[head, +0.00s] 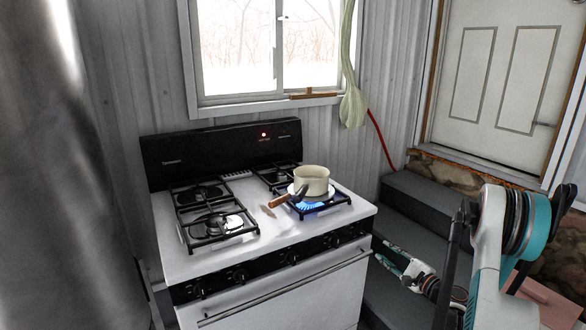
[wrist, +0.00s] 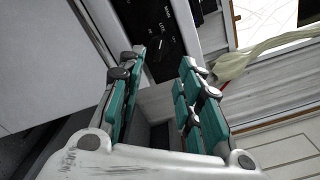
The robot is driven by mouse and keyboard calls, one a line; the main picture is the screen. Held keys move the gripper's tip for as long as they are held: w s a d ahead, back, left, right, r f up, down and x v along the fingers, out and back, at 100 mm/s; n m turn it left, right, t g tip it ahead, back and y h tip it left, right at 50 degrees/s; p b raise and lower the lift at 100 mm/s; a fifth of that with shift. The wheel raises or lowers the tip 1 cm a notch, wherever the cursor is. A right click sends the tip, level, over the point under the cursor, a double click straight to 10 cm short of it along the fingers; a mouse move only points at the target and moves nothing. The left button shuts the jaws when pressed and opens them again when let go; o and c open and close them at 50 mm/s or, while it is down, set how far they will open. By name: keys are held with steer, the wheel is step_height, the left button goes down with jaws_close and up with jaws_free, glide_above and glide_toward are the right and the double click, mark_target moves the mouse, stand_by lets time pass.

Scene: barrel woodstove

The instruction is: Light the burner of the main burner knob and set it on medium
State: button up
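The stove (head: 265,235) has a black front panel with a row of several black knobs. A knob (wrist: 157,45) with white markings around it shows ahead of my fingertips in the wrist view. In the head view the rightmost knob (head: 362,231) is the nearest to my gripper (head: 388,258). Blue flame (head: 314,207) burns at the front right burner, under a pot. In the wrist view my gripper (wrist: 160,62) is open and empty, with teal fingers apart. It appears to be short of the knob, not touching it. The knob's exact setting is too small to read.
The cream pot (head: 311,181) with a wooden handle sits on the front right burner. The left burners (head: 208,210) are bare. The oven handle (head: 285,288) runs below the knobs. Grey steps (head: 405,200) and a door stand to the right.

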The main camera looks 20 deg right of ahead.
steer(key=s+d, duration=0.1)
glide_toward(363, 234)
steer(key=w, duration=0.7)
steer(key=shift+w+a, duration=0.25)
steer(key=shift+w, duration=0.05)
steer(key=shift+w+r, duration=0.15)
steer(key=shift+w, duration=0.4)
jaws_close()
